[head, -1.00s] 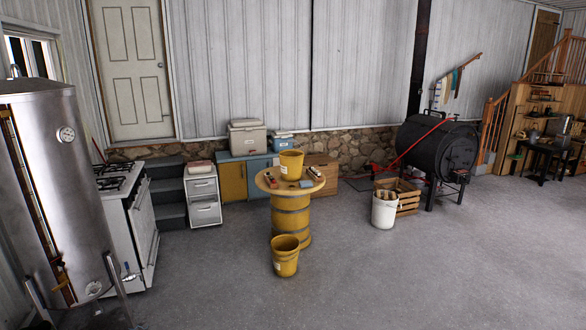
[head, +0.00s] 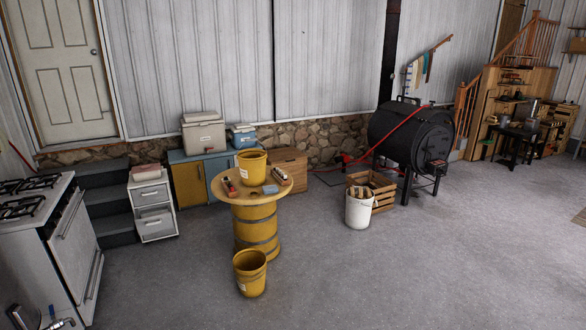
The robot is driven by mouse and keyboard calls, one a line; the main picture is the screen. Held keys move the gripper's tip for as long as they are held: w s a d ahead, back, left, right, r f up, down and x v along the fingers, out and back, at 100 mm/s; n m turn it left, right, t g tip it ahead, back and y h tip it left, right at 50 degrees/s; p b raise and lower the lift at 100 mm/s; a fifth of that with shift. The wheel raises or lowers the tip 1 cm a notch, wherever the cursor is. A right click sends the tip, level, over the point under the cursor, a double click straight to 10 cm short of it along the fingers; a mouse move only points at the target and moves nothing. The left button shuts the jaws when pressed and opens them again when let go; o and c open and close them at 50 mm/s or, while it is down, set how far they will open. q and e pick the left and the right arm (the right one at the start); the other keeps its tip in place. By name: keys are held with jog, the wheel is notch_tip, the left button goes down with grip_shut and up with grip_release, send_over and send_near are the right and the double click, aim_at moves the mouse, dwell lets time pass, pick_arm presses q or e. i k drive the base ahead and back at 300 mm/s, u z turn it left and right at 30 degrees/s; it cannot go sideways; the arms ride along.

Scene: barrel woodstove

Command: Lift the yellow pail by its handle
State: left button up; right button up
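One yellow pail (head: 252,167) stands upright on the round top of a yellow barrel table (head: 236,195). A second yellow pail (head: 250,272) stands on the floor in front of the barrel, its open top facing up. Each has a pale label on its side. Their handles are too small to make out clearly. Neither of my grippers shows in the head view.
Small items, among them a blue one (head: 271,189), lie on the table around the upper pail. A white bucket (head: 359,210) and wooden crate (head: 383,190) stand to the right, before the black barrel stove (head: 412,140). A white kitchen stove (head: 70,245) is at left.

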aim_at(251, 162)
jog(key=i, duration=4.5)
jog(key=z, duration=0.05)
